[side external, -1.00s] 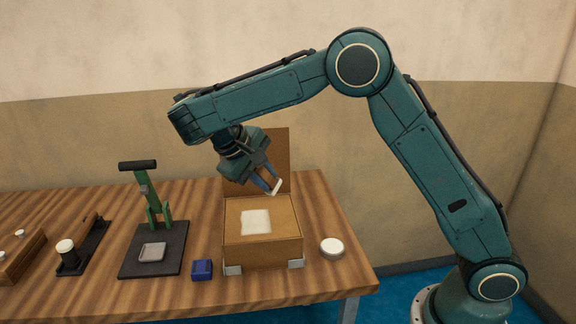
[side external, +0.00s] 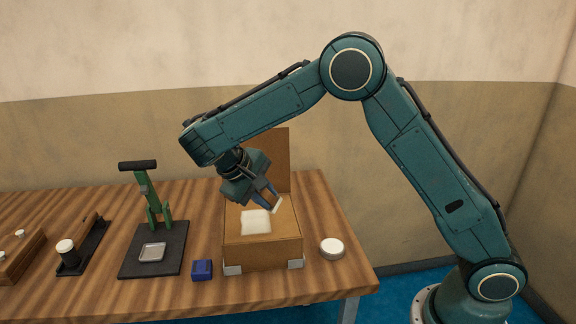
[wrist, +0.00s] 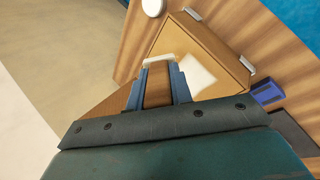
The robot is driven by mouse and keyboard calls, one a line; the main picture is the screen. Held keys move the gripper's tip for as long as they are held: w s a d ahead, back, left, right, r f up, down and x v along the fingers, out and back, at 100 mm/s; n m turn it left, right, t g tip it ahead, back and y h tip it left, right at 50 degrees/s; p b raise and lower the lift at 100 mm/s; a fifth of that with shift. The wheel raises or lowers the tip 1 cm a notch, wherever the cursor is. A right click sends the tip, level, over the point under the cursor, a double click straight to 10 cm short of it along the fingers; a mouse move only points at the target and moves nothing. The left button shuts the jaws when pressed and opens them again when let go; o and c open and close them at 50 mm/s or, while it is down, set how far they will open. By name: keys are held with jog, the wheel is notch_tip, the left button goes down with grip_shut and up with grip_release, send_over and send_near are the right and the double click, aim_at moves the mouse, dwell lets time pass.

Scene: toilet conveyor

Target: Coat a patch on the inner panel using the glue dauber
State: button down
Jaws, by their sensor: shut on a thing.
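My gripper (side external: 271,200) is shut on a small pale bar, which I take to be the glue dauber (side external: 277,206). In the wrist view the pale bar (wrist: 159,61) lies across the tips of my blue fingers (wrist: 162,76). The gripper is tilted over the right rear part of a brown box (side external: 262,253). I cannot tell whether the bar touches the box. The box's top holds a brown panel (side external: 282,226) with a whitish patch (side external: 256,221). The patch (wrist: 198,76) also shows in the wrist view, right of my fingers. An upright brown board (side external: 277,160) stands behind.
A round white disc (side external: 332,248) lies right of the box. A small blue block (side external: 202,270) sits at its front left. Further left stand a green lever press (side external: 152,200) on a black base, a black stand with a white-topped knob (side external: 66,248), and a wooden rack (side external: 22,258).

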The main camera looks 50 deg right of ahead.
jog(key=shift+r, duration=0.55)
jog(key=shift+f, duration=0.15)
